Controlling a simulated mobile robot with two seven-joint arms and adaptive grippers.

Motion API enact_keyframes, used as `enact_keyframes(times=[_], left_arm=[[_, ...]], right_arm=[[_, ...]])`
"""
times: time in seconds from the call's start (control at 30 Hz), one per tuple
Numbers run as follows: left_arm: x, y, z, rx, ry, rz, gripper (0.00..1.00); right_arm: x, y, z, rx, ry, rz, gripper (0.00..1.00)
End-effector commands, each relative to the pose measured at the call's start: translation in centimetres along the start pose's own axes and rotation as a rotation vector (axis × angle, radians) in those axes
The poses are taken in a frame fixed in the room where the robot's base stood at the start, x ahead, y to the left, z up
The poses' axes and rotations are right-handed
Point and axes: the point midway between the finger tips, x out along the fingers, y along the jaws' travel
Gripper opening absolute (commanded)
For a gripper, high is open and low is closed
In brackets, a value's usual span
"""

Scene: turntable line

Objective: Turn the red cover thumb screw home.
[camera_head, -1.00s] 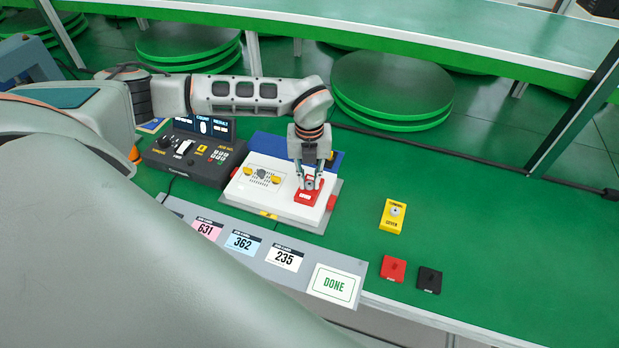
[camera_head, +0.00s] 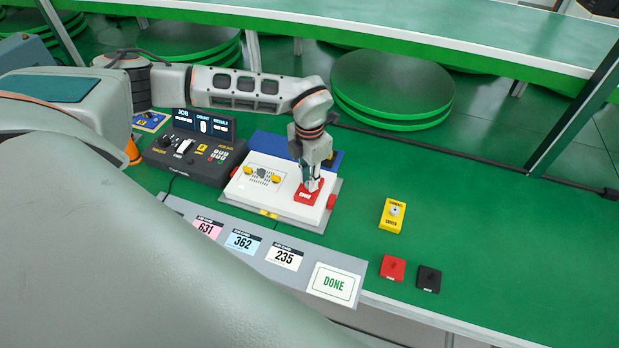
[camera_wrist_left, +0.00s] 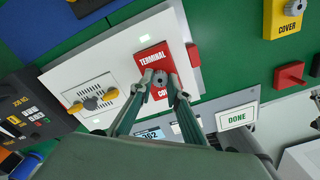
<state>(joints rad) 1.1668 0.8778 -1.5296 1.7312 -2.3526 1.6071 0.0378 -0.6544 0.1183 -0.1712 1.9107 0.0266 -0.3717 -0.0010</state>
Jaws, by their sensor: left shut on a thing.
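The red terminal cover (camera_head: 306,196) lies on the right part of the white unit (camera_head: 283,210), and it also shows in the left wrist view (camera_wrist_left: 151,58). Its grey thumb screw (camera_wrist_left: 160,80) stands at the middle of the cover. My left gripper (camera_head: 312,184) points down over the cover with its fingers shut on the thumb screw. In the left wrist view the two green fingers (camera_wrist_left: 160,88) lie on either side of the screw. How deep the screw sits is hidden. My right gripper does not show.
A dark control box (camera_head: 196,158) stands left of the unit. A yellow cover (camera_head: 393,216), a red block (camera_head: 393,268) and a black block (camera_head: 429,279) lie to the right. A grey strip with cards and a DONE plate (camera_head: 333,284) runs along the front edge.

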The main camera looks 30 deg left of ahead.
Motion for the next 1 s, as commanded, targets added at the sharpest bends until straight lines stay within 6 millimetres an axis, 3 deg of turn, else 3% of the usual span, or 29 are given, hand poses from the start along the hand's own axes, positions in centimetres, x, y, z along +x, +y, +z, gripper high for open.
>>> enact_keyframes(times=[1.0], left_arm=[[-0.48,0.21,0.38,0.962,-0.007,0.006,0.00]], right_arm=[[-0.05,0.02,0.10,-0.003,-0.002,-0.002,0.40]])
